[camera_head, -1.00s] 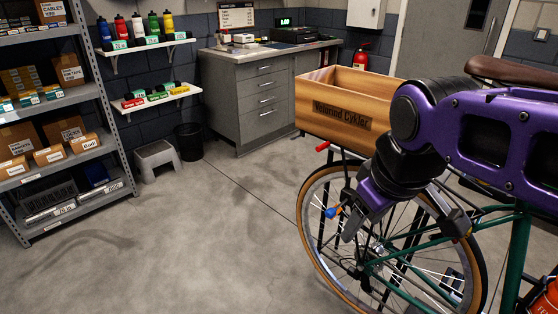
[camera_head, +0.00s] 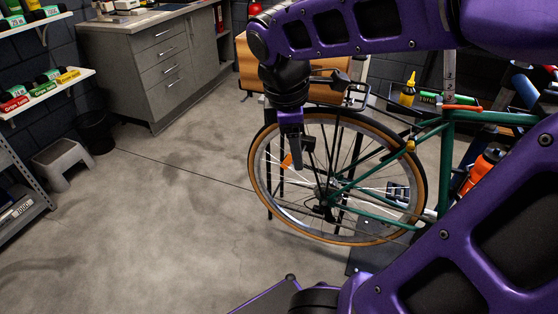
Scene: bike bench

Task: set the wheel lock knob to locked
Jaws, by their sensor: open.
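The bike's large wheel (camera_head: 424,190), with a tan tyre, stands upright in the centre of the view. My gripper (camera_head: 296,158) points down in front of the wheel's left part. Its fingers are small here and partly overlap the spokes; nothing shows held between them. A small orange part (camera_head: 287,160) shows right beside the fingertips. I cannot tell whether it belongs to a lock knob. No wheel lock knob can be made out clearly, and its setting cannot be read. My wrist and arm hide part of the wheel's upper left and the rack above.
The green bike frame (camera_head: 447,150) runs right, with an orange bottle (camera_head: 482,168). A grey cabinet (camera_head: 165,70), step stool (camera_head: 62,160) and bin (camera_head: 96,132) stand left. Floor left of the wheel is clear.

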